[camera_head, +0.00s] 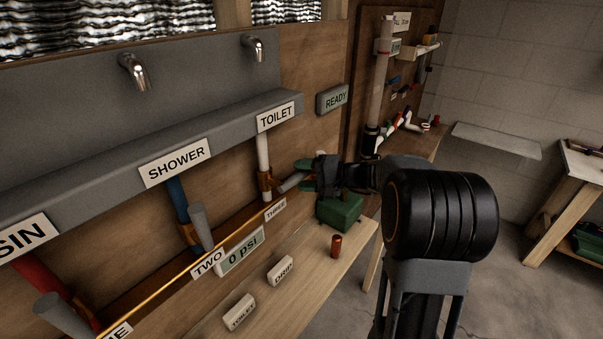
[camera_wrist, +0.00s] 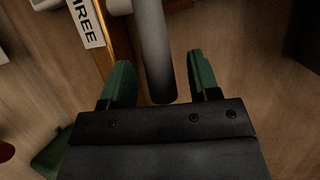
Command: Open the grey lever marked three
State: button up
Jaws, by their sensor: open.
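The grey lever marked three (camera_head: 291,183) sticks out from a copper fitting on the white pipe under the TOILET sign. The THREE label (camera_head: 275,210) is just below it. In the wrist view the grey lever (camera_wrist: 155,55) runs down between the two green fingers, with a gap on each side. My gripper (camera_head: 306,176) is open around the lever's end; it also shows in the wrist view (camera_wrist: 160,85). The THREE label (camera_wrist: 86,24) is at the upper left there. I cannot see the fingers touching the lever.
A 0 psi display (camera_head: 240,251) and a READY display (camera_head: 332,98) are on the wooden board. On the bench (camera_head: 312,270) stand a green box (camera_head: 340,211), a copper cylinder (camera_head: 336,246) and white DRIP and TOILET blocks. Lever two (camera_head: 201,227) is to the left.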

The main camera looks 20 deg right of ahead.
jog(key=shift+w+a+f, duration=0.1)
jog(key=shift+w+a, duration=0.2)
jog(key=shift+a, duration=0.15)
jog(key=shift+c, duration=0.3)
grip_shut()
